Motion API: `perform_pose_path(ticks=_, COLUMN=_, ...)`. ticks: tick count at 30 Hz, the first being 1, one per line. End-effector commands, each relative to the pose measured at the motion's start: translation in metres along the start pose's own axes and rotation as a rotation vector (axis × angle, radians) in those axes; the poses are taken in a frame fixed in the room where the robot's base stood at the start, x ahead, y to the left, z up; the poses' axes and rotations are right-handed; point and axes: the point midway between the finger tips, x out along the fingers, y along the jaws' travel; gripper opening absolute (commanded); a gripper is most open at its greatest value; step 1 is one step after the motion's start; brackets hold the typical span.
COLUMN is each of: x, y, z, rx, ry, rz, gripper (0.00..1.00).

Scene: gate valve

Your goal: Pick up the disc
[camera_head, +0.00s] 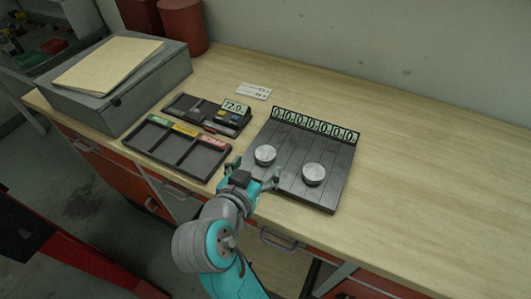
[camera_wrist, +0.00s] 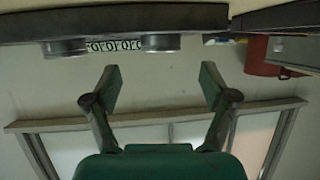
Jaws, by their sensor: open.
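Two silver discs stand on a dark slatted board: a left disc (camera_head: 265,155) and a right disc (camera_head: 314,174) in the head view. The wrist view is upside down and shows one disc near the top middle (camera_wrist: 160,42) and the other farther left (camera_wrist: 65,47). My gripper (camera_head: 252,170) is beside the board's near left edge, close to the left disc. Its two fingers are spread apart with nothing between them, as the wrist view (camera_wrist: 162,85) shows. No disc is touched, as far as I can see.
The board (camera_head: 329,191) has a row of digit displays (camera_head: 315,124) at its back. A black three-slot tray (camera_head: 175,165) with coloured labels lies left, a scale reading 72.0 (camera_head: 236,107) behind it. A grey box (camera_head: 125,90) and red canister (camera_head: 183,27) stand farther back. The right tabletop is clear.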

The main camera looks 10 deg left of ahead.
Motion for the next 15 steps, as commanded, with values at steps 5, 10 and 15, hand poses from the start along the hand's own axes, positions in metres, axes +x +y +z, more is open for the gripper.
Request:
perform_pose_path(ticks=5, x=0.015, y=0.0, z=0.001, rx=0.0, ry=-0.001, rz=0.003, gripper=0.84)
perform_pose_path(ticks=10, x=0.039, y=-0.001, z=0.003, rx=0.0, ry=0.0, rz=0.003, gripper=0.84)
perform_pose_path(ticks=15, x=0.053, y=-0.001, z=0.003, rx=0.0, ry=0.0, rz=0.0, gripper=0.84)
